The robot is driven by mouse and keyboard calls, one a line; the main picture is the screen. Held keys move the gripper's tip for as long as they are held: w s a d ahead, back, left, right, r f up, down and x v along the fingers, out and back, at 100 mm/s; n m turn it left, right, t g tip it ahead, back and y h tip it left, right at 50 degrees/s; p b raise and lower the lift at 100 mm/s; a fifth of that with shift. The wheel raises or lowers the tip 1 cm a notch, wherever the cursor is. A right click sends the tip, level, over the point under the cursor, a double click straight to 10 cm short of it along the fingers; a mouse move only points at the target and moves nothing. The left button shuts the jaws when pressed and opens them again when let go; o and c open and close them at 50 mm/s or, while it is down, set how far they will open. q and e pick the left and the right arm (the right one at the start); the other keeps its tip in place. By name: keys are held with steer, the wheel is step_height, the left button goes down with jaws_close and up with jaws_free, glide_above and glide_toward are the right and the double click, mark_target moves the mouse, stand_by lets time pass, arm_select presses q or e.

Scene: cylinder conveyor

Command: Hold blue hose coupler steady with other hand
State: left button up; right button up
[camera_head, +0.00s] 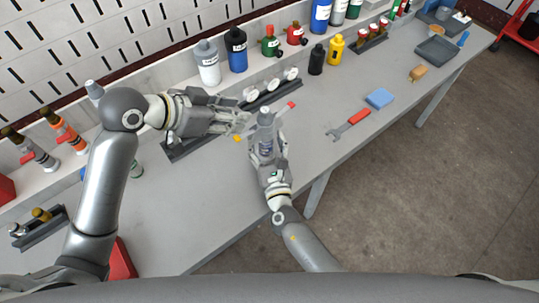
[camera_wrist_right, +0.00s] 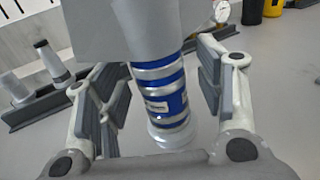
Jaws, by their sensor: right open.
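The blue hose coupler (camera_wrist_right: 165,105), a cylinder with blue and silver bands and a small label, stands between the fingers of my right gripper (camera_wrist_right: 163,85) in the right wrist view. There are gaps on both sides, so the right fingers are open around it. In the head view the coupler (camera_head: 266,146) is small and partly hidden by my right gripper (camera_head: 267,140). A plain grey surface hides its top in the wrist view. My left gripper (camera_head: 240,117) is just up and left of the coupler; whether its fingers are closed is unclear.
A red-handled tool (camera_head: 347,124), a blue block (camera_head: 379,98) and an orange-brown piece (camera_head: 417,73) lie to the right. Bottles such as a yellow one (camera_head: 335,50) line the back. The bench front is mostly clear.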

steer(key=shift+w+a, duration=0.1)
steer(key=shift+w, duration=0.45)
